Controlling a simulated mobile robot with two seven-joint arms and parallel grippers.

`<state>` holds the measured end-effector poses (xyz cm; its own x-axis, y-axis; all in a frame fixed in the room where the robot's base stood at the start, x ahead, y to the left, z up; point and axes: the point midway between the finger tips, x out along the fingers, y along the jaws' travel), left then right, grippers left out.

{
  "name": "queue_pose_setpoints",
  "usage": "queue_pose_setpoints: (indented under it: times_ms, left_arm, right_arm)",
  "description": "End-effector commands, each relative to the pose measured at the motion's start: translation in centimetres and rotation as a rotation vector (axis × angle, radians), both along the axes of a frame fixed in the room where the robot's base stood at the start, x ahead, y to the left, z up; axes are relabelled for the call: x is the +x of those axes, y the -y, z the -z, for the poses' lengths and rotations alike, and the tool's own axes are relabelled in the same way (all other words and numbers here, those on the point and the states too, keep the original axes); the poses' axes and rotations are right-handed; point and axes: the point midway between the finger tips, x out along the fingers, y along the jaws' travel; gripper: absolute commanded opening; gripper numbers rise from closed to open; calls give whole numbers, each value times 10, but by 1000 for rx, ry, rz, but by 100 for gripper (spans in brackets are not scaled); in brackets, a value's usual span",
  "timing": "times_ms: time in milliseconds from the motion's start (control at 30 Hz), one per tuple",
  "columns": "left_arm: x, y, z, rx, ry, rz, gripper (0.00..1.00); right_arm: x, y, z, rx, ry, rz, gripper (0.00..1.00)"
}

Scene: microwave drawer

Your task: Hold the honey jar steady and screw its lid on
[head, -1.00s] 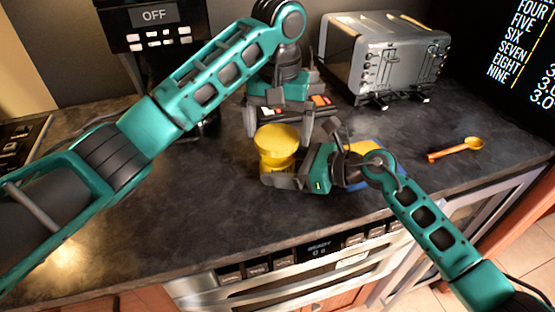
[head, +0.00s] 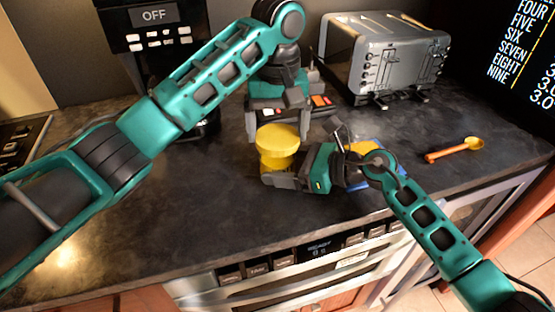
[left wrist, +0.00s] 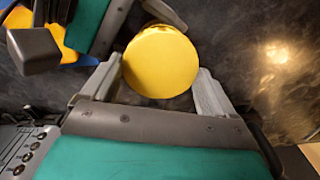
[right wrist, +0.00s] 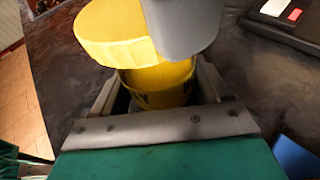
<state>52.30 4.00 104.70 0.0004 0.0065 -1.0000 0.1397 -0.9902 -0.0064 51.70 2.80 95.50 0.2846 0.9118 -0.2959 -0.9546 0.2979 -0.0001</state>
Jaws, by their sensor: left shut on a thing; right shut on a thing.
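The yellow lid (head: 278,137) is over the honey jar (head: 276,162), which stands on the dark counter near its front edge. My left gripper (head: 278,128) comes from above and is shut on the lid; the lid shows between its fingers in the left wrist view (left wrist: 160,62). My right gripper (head: 280,180) is shut around the jar low down, from the right. In the right wrist view the yellow jar (right wrist: 158,86) is between the fingers, with the lid (right wrist: 112,38) above it. The lid hides the jar's mouth, so I cannot tell how it is seated.
A silver toaster (head: 385,58) stands at the back right. A yellow and orange spoon (head: 456,150) lies on the right. A blue and yellow item (head: 362,150) is partly hidden behind my right gripper. A dark device with red buttons (head: 320,100) lies behind.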

Motion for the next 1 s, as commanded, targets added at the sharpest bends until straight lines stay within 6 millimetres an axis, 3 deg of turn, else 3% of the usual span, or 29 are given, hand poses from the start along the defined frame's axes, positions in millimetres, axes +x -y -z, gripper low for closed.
queue_pose_setpoints:
  times_ms: [167, 400, 667, 1000]
  left_arm:
    - [-1, 4, -1, -9, 1, 48, 51]
    - [-1, 5, -1, -11, 3, 327, 51]
    - [-1, 6, -1, -12, 4, 482, 51]
    - [-2, 6, -1, -13, 4, 809, 51]
  right_arm:
    - [-1, -2, 0, 0, 0, -5, 21]
    - [-2, -3, 0, 0, 1, -8, 21]
    - [-2, -4, 0, 1, 2, -9, 21]
    - [-3, -4, 0, 0, 2, -11, 21]
